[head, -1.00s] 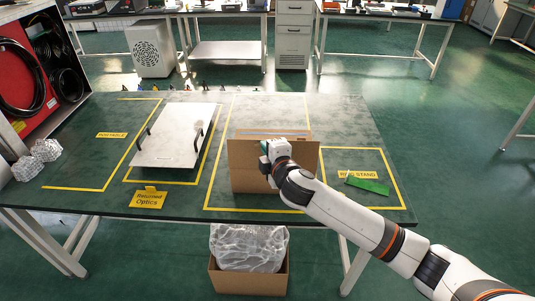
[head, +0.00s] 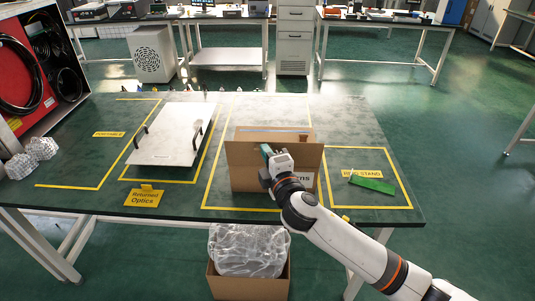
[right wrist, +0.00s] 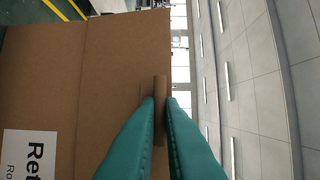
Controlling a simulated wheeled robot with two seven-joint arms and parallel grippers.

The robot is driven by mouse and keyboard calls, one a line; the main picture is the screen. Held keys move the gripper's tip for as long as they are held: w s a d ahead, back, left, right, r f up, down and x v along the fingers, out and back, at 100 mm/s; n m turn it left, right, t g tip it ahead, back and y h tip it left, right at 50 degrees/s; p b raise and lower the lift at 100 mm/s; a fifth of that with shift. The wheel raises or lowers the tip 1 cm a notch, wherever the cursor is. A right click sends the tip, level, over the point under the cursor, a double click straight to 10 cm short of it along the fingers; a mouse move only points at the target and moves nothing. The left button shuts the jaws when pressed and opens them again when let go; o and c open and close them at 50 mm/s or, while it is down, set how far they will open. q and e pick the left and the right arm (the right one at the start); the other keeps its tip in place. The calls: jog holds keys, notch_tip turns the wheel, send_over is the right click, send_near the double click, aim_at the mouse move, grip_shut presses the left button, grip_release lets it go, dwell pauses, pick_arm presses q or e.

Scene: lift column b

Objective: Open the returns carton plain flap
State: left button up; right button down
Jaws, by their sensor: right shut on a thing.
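The brown returns carton (head: 245,178) stands on the table inside a yellow-taped area, its printed label (head: 303,181) partly hidden by my arm. A brown flap (head: 305,152) spans the front upper edge, and part of the carton's top shows behind it. My right gripper (head: 265,151) is at this upper edge, left of its middle. In the right wrist view the teal fingers (right wrist: 160,102) are shut on a narrow cardboard tab (right wrist: 160,88) at the edge. The label (right wrist: 30,155) shows there at lower left. My left gripper is not in view.
A white board with black handles (head: 168,140) lies left of the carton. A green strip (head: 373,185) lies to its right. A yellow "Returned Optics" sign (head: 145,196) is at the front edge. An open box with clear wrap (head: 250,284) stands below the table.

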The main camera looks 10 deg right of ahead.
jog(key=shift+f, duration=0.25)
jog(key=c, duration=1.5)
grip_release()
jog(key=shift+w, duration=0.1)
jog(key=shift+c, duration=0.2)
jog(key=shift+r, duration=0.1)
jog(key=s+d+b, duration=0.1)
jog(key=s, duration=1.1)
jog(key=shift+d, duration=0.2)
